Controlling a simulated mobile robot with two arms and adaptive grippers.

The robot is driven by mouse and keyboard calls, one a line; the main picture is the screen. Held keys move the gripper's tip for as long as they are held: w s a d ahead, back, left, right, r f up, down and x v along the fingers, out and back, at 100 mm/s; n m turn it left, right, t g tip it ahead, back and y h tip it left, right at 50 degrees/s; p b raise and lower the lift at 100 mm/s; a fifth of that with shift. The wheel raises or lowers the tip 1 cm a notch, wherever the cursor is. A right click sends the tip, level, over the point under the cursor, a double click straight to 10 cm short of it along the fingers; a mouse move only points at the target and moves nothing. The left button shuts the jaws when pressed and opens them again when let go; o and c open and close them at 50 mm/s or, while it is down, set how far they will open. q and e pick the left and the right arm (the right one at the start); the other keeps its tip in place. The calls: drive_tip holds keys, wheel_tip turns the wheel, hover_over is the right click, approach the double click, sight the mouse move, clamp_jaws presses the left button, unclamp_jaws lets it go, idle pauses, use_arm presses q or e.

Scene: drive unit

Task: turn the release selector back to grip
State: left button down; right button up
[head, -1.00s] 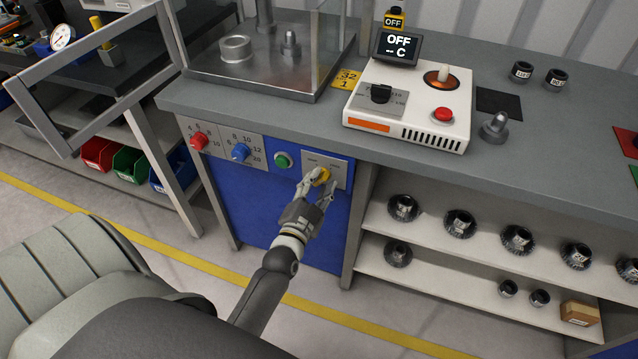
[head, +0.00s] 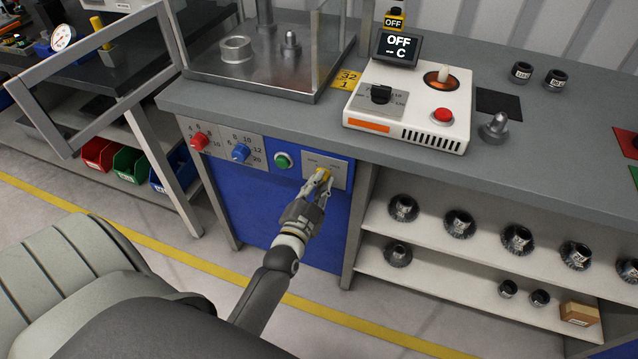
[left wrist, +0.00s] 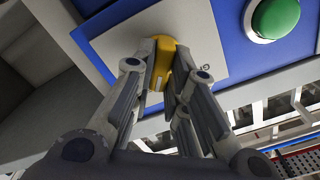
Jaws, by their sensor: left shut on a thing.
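The release selector is a yellow knob (head: 324,173) on a light grey plate (head: 339,171) at the right end of the blue front panel. The labels on the plate are too small to read. My left gripper (head: 319,184) is shut on the yellow knob, one finger on each side. In the left wrist view the yellow knob (left wrist: 161,62) stands between the fingers, with a pale mark on its face. The fingers hide part of it. My right gripper is not in view.
A green button (head: 283,160) sits just left of the selector plate, with blue (head: 240,152) and red (head: 199,141) knobs further left. The bench top (head: 290,115) overhangs above. Shelves with several gears (head: 459,223) are to the right. The white heater unit (head: 408,105) stands on the bench.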

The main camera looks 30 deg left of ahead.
use_arm(q)
drive_tip(key=shift+s+a+n+p, duration=0.15)
drive_tip(key=shift+n+p, duration=0.9)
drive_tip(key=shift+n, duration=2.8)
drive_tip(key=shift+w+a+n+p, duration=0.15)
drive_tip(key=shift+n+p, duration=0.9)
drive_tip(key=shift+n, duration=2.8)
drive_tip(key=shift+s, duration=0.1)
drive_tip(key=c, duration=1.4)
unclamp_jaws()
drive_tip(key=shift+c, duration=0.2)
drive_tip(key=v, duration=1.2)
